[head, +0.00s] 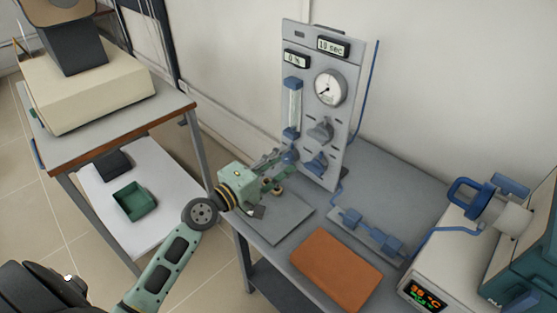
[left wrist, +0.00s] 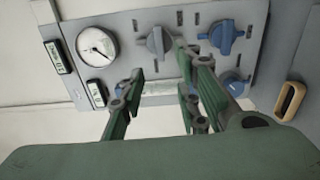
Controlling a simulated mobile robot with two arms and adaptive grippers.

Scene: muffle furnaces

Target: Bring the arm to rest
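My left gripper (head: 278,163) reaches in from the left in the head view, its fingertips close to the lower left of the grey gauge panel (head: 310,75). In the left wrist view its green fingers (left wrist: 160,85) are spread apart with nothing between them. That view shows the panel's round gauge (left wrist: 96,43), a grey knob (left wrist: 156,42) and a blue knob (left wrist: 226,37) beyond the fingers. Another blue knob (left wrist: 236,84) is partly hidden by a finger. I cannot tell whether a finger touches the panel. My right gripper is not in view.
The grey bench (head: 375,170) carries an orange-brown mat (head: 336,270), a blue fitting (head: 370,232) and a heater unit (head: 430,290) at right. A side table (head: 110,125) with a beige device (head: 85,85) stands left. A green tray (head: 134,203) lies on its lower shelf.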

